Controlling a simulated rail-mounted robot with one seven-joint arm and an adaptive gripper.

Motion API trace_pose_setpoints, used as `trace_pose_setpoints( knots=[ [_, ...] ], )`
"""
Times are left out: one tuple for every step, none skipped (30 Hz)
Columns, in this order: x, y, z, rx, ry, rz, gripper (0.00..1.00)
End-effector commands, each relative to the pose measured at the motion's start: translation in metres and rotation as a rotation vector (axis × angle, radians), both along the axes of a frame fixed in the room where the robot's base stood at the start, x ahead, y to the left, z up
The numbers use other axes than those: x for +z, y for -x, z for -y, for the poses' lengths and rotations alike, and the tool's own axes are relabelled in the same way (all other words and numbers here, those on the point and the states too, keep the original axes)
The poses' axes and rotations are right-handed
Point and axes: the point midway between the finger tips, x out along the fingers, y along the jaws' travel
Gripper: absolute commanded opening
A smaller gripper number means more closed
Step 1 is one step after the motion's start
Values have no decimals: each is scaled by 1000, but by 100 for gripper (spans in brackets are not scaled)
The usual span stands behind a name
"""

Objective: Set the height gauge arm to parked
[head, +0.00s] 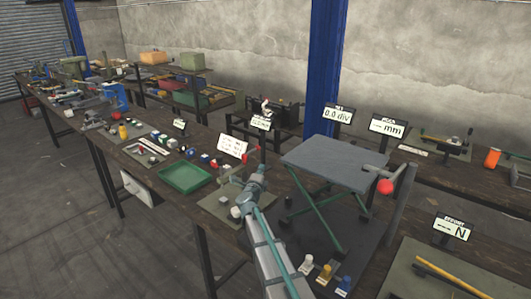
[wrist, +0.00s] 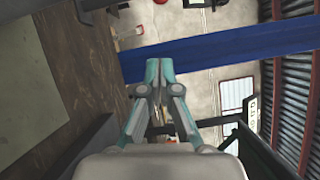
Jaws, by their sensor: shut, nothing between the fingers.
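What looks like the height gauge arm is a grey bar with a red ball knob (head: 385,186) on a grey upright post (head: 402,190). It reaches in over the right edge of a grey lift table (head: 335,160). My gripper shows in the wrist view (wrist: 159,66), with its two teal fingers together and nothing between them. In the head view my arm rises from the bottom centre and ends left of the lift table, well apart from the red knob. The fingertips cannot be made out there. I cannot identify the gauge arm in the wrist view.
Signs reading "0.0 div" (head: 338,114) and "mm" (head: 387,126) stand behind the lift table. An "N" sign (head: 452,229) stands at right. A green tray (head: 184,177) lies left of my arm. Small white, yellow and blue pieces stand before the lift table.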

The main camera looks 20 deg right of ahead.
Motion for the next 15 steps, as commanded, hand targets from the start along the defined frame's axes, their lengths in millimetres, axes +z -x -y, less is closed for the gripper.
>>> trace_pose_setpoints(
  knots=[
    [1, -2, 6, -14, -14, 5, 0],
    [1, -2, 8, -19, -20, 6, 0],
    [2, -2, 10, -25, -25, 8, 0],
    [2, -1, 11, -27, -28, 9, 0],
    [2, -1, 11, -29, -29, 9, 0],
    [1, -1, 12, -28, -30, 9, 0],
    [1, -1, 11, -28, -30, 9, 0],
    [1, -1, 11, -28, -30, 9, 0],
    [1, -1, 11, -28, -29, 9, 0],
    [1, -1, 11, -28, -29, 9, 0],
    [1, -1, 11, -28, -29, 9, 0],
    [1, -1, 11, -28, -29, 9, 0],
    [1, -1, 11, -27, -29, 9, 0],
    [1, -2, 11, -27, -28, 9, 0],
    [1, -2, 11, -27, -28, 9, 0]
  ],
)
